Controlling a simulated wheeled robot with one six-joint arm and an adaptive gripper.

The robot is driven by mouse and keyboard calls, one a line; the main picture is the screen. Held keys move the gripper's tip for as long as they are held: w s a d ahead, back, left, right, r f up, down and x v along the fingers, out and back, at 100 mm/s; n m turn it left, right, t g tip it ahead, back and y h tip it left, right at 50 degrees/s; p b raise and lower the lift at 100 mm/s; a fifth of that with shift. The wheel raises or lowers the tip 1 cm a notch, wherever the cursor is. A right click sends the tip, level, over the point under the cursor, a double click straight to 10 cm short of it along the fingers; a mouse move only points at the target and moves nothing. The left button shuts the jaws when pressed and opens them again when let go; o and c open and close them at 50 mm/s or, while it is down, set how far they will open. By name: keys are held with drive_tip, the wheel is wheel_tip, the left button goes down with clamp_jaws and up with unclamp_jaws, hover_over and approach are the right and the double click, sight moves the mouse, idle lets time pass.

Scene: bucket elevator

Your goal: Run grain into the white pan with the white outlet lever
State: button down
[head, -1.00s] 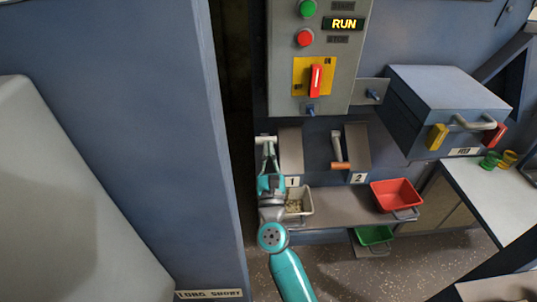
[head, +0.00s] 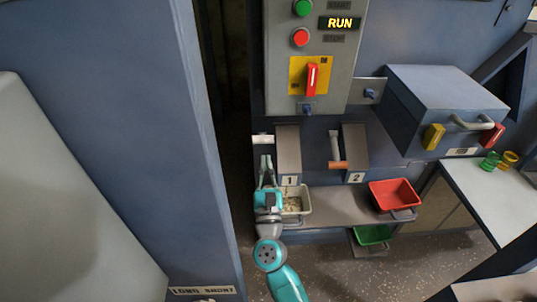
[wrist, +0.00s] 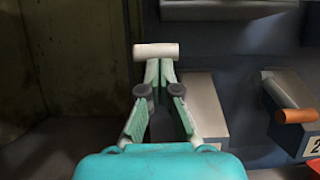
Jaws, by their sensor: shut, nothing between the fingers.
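The white outlet lever's handle (head: 262,139) is beside the left side of the grey chute marked 1 (head: 288,150). It also shows in the wrist view (wrist: 156,51), lying level just beyond my fingertips. My gripper (head: 266,159) is shut and empty, a little below the handle in the head view. In the wrist view my gripper (wrist: 159,65) has its tips together close to the handle; I cannot tell whether they touch it. The white pan (head: 306,210) sits below chute 1 with pale grain in it, partly hidden by my gripper.
Chute 2 (head: 356,147) has an orange-ended lever (head: 338,165). A red pan (head: 393,193) is on the shelf to the right, and a green pan (head: 373,235) is lower. The panel display reads RUN (head: 340,23). A blue wall stands close on the left.

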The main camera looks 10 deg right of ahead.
drive_tip(key=s+a+r, duration=0.2)
drive_tip(key=s+r, duration=0.3)
drive_tip(key=s, duration=0.2)
drive_tip(key=s+d+f+n+g+y, duration=0.1)
drive_tip(key=s+d+f+n, duration=0.1)
drive_tip(key=s+f+n, duration=0.35)
drive_tip(key=s+d+f+n+y, duration=0.1)
drive_tip(key=s+d+f+n, duration=0.15)
drive_tip(key=s+n, duration=0.55)
drive_tip(key=s+d+f+n+g+y, duration=0.1)
drive_tip(key=s+d+f+n, duration=0.2)
drive_tip(key=s+n, duration=0.35)
drive_tip(key=s+f+n+g+y, duration=0.1)
drive_tip(key=s+f+n+g, duration=0.1)
drive_tip(key=s+n, duration=0.7)
drive_tip(key=s+f+n+g, duration=0.2)
drive_tip(key=s+n+g, duration=0.1)
drive_tip(key=s+n, duration=0.6)
drive_tip(key=s, duration=0.3)
drive_tip(key=shift+s+f+g+y, duration=0.15)
drive_tip(key=shift+f+g+y, duration=0.15)
drive_tip(key=shift+y, duration=0.1)
drive_tip(key=shift+d, duration=0.1)
